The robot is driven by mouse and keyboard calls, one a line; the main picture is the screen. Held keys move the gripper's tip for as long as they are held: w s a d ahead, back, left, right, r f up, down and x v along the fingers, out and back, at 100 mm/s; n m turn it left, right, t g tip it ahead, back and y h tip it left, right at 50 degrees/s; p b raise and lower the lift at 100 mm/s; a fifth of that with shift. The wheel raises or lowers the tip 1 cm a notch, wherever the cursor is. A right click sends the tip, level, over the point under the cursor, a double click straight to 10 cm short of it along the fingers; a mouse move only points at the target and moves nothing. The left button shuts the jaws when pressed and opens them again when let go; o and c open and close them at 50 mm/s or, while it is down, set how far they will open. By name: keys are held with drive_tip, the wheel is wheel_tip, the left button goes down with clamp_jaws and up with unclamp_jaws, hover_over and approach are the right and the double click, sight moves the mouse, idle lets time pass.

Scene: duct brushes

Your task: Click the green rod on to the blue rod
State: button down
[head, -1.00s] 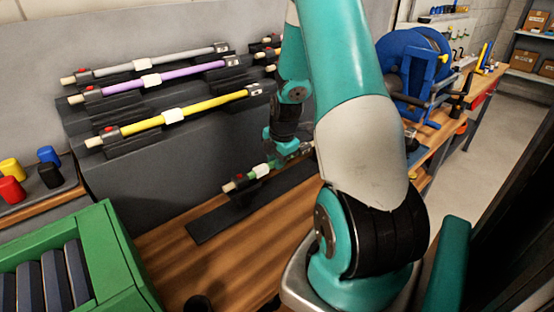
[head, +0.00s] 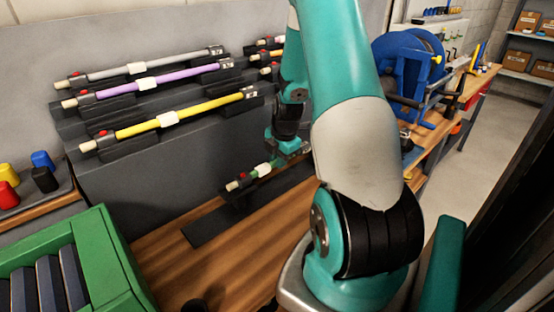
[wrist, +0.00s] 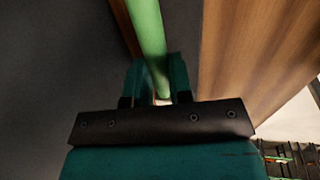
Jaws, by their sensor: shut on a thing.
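The green rod (head: 275,163) is low over the workbench, in front of the dark rack, with a white sleeve, a red button and a pale tip at its left end. My gripper (head: 290,150) is at its right part, largely hidden by my arm in the head view. In the wrist view the green rod (wrist: 147,35) runs up between the fingers of my gripper (wrist: 160,80), which is shut on it. I cannot pick out the blue rod in either view; my arm covers part of the rack and bench.
Grey, purple and yellow rods (head: 165,119) lie on the stepped rack at the left. A dark strip (head: 215,222) lies on the wooden bench below the green rod. A green crate (head: 110,262) stands front left. A blue reel (head: 410,65) stands at the right.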

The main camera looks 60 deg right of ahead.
drive_tip(key=shift+d, duration=0.2)
drive_tip(key=c, duration=0.9)
unclamp_jaws()
drive_tip(key=shift+c, duration=0.2)
drive_tip(key=shift+r, duration=0.1)
